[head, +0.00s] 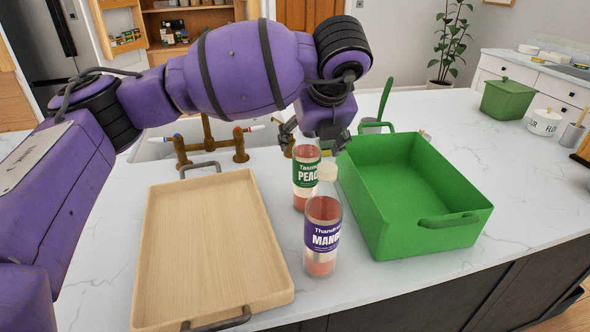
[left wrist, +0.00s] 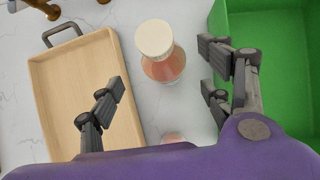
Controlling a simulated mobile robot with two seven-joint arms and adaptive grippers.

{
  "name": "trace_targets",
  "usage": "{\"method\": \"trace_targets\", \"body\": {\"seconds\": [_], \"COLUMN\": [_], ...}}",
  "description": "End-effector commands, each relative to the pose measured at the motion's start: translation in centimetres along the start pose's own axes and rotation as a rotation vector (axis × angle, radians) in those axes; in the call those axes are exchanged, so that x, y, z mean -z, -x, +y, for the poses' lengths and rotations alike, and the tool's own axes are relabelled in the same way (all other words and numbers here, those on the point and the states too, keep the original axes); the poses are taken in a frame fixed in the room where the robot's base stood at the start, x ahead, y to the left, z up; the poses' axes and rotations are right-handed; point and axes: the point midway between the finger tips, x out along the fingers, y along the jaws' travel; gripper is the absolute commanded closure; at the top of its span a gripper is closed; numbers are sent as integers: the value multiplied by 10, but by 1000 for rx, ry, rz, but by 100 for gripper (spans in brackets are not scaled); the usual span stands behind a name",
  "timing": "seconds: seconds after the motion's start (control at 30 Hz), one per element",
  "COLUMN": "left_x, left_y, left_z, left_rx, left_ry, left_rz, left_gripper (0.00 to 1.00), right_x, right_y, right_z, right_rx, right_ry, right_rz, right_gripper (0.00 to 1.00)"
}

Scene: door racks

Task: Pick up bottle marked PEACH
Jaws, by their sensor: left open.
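The PEACH bottle (head: 306,177), with a green label and pinkish-red contents, stands upright on the counter. My left gripper (head: 315,139) is open at its top, and the cap is hidden there in the head view. The MANGO bottle (head: 322,236), with a purple label and cream cap, stands in front of it and overlaps its right side. In the left wrist view, a cream-capped bottle (left wrist: 157,45) shows beyond and between the open fingers of the left gripper (left wrist: 163,82). Its label cannot be read there. My right gripper is not in view.
A wooden tray (head: 158,255) lies left of the bottles. A green open box (head: 425,230) stands close on their right. A sink with brass taps (head: 208,140) is behind. A lidded green container (head: 508,98) stands far right.

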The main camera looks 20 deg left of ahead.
Motion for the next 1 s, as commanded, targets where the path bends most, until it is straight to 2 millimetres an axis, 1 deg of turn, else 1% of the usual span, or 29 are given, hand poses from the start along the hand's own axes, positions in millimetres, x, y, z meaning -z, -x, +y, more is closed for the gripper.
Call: {"method": "trace_targets", "body": {"seconds": [0.27, 0.47, 0.5, 0.6, 0.7, 0.87, 0.93, 1.0], "left_x": [1, 3, 3, 3, 3, 3, 3, 3], "left_y": [-28, -56, -62, -73, -77, -77, -77, -77], "left_z": [0, -2, -3, -3, -3, -3, -3, -3], "left_rx": [-2, -3, -2, -1, -1, 0, -1, 0], "left_ry": [1, 0, 1, 0, 0, 0, 0, 0], "left_rz": [2, 1, 1, 0, 0, 1, 1, 1], "left_gripper": [28, 28, 28, 28, 28, 28, 34, 44], "right_x": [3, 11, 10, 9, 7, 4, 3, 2], "right_y": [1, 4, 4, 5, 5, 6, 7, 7], "right_z": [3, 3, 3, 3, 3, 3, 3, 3], "right_rx": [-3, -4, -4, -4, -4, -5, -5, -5], "right_ry": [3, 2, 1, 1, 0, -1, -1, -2], "right_rz": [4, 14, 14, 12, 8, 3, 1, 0], "right_gripper": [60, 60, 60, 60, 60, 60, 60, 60]}}
